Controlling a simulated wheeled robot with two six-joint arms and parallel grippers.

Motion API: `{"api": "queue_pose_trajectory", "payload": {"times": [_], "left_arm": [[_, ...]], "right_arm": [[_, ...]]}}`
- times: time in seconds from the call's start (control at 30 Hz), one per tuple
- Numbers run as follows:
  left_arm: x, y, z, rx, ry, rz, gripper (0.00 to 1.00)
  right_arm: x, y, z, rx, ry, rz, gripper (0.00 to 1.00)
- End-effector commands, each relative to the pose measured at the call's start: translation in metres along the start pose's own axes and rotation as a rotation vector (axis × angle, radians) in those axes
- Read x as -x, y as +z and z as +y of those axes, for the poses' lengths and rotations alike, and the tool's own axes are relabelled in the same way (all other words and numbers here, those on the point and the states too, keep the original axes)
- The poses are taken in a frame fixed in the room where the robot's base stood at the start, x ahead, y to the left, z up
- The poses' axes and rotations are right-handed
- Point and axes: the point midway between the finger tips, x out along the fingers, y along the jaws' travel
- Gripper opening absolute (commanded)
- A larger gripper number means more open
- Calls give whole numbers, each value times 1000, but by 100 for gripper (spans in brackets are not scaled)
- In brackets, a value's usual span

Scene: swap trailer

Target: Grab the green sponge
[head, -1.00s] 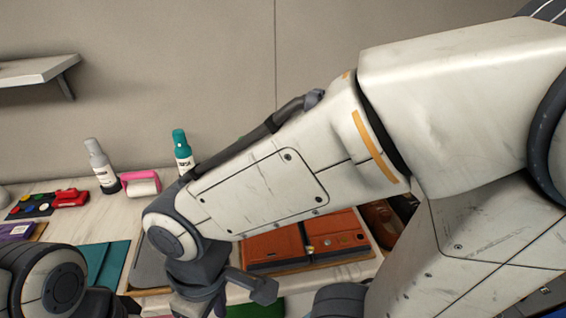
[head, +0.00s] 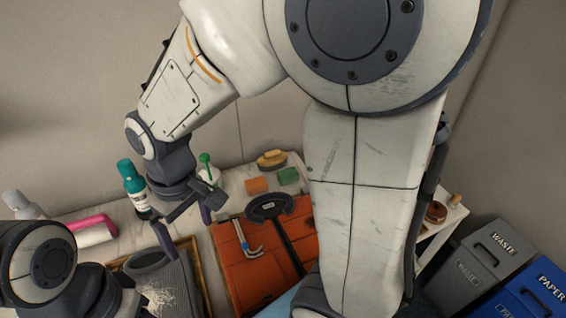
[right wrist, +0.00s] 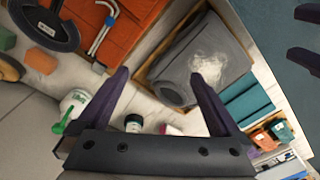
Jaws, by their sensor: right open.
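The green sponge (head: 288,176) lies on the white table near the wall, right beside an orange sponge (head: 256,185). In the right wrist view the green sponge (right wrist: 7,39) shows at the left edge. My right gripper (head: 188,238) is open and empty above the table, left of the green sponge and apart from it. Its two fingers (right wrist: 158,74) show spread in the wrist view with nothing between them. My left arm shows at the lower left of the head view, but its gripper is out of frame.
A brush (head: 271,159) lies behind the sponges. A white bottle with a green top (head: 208,175) and a teal bottle (head: 134,185) stand near my right gripper. Bins (head: 480,262) stand at right.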

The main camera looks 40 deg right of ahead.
Motion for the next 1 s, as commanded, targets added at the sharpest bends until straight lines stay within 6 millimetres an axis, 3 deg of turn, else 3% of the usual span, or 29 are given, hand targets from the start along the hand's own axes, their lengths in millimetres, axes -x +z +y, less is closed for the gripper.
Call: {"api": "queue_pose_trajectory", "payload": {"times": [0.03,0.1,0.17,0.2,0.3,0.4,0.5,0.67,1.0], "left_arm": [[20,-1,1,0,0,0,50],[32,-2,2,1,0,0,50],[42,-2,3,1,0,0,50],[49,-3,4,1,0,0,50],[63,-3,4,1,0,0,50],[73,-4,5,2,0,0,50],[80,-4,6,2,0,0,50],[85,-4,6,2,0,0,50],[98,-5,7,3,0,0,50]], "right_arm": [[10,-26,38,-88,10,-8,100],[10,-52,90,-182,21,-11,100],[6,-66,140,-263,29,-14,100],[2,-70,175,-313,35,-16,100],[-12,-65,256,-430,45,-20,100],[-27,-46,321,-523,52,-24,100],[-40,-24,365,-587,57,-27,100],[-56,-4,396,-632,60,-30,100],[-102,-1,399,-636,60,-30,100]]}}
